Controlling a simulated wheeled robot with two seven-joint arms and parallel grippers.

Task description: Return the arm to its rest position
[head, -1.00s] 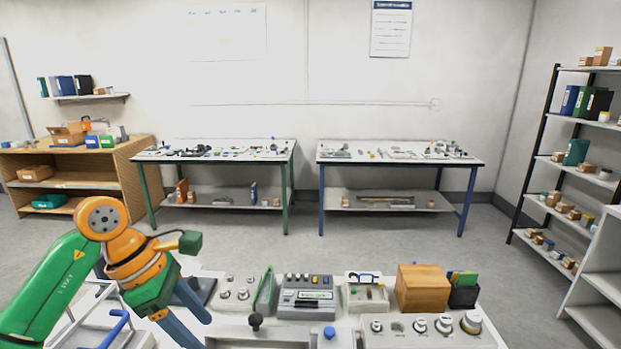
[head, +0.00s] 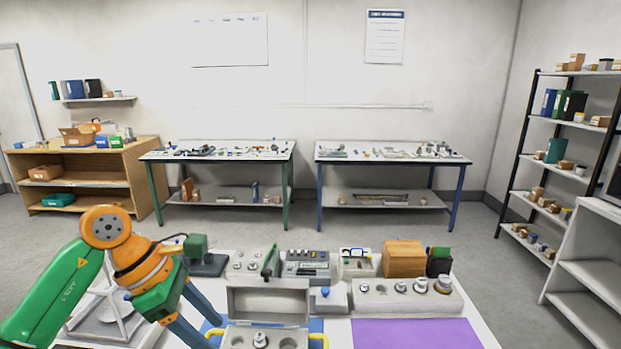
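My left arm comes in from the left, green and orange. Its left gripper (head: 210,328) hangs over the left part of the near table (head: 484,322), with two blue-grey fingers pointing down and right. The fingers are apart with nothing seen between them; the lower tip is close to the bottom edge of the picture. An open grey case (head: 268,302) with yellow handles and a small metal weight in it stands just right of the fingers, on a blue mat. My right arm and gripper are not in view.
A glass-sided balance (head: 104,312) stands behind and below my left arm. A block of weights (head: 408,297), a wooden box (head: 404,259) and a grey instrument (head: 306,265) line the table's back. A purple mat (head: 415,334) is bare. Two tables stand by the far wall.

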